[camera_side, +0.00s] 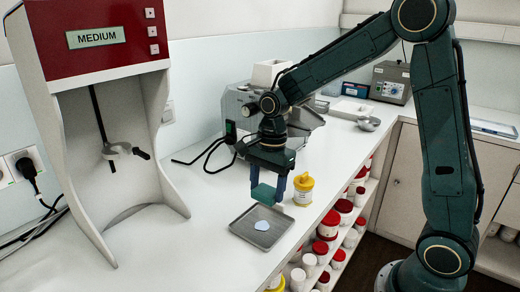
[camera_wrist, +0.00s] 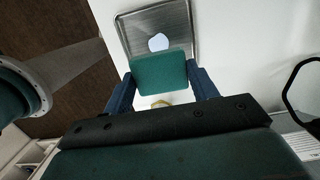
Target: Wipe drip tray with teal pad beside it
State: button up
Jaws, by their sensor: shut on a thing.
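The drip tray (camera_side: 243,228) is a shallow grey metal tray on the white counter, with a pale blue-white patch (camera_side: 262,226) on its floor. The tray (camera_wrist: 184,45) and the patch (camera_wrist: 158,42) also show in the wrist view. My gripper (camera_side: 269,194) is shut on the teal pad (camera_side: 262,193) and holds it above the tray's far edge in the side view. In the wrist view the pad (camera_wrist: 159,74) sits between the two blue fingers and covers part of the tray's near edge.
A yellow-lidded jar (camera_side: 303,190) stands close to the right of my gripper. A red and white machine labelled MEDIUM (camera_side: 100,60) stands at the left. A grey metal machine (camera_side: 240,103) is behind my gripper. The counter between the tray and the red machine is clear.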

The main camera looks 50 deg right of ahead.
aim_at(266, 223)
jog(key=shift+f, duration=3.4)
jog(key=shift+a+f, duration=0.55)
jog(key=shift+a, duration=1.25)
jog(key=shift+d, duration=1.8)
jog(key=shift+a, duration=1.65)
jog(key=shift+d, duration=1.7)
jog(key=shift+r, duration=4)
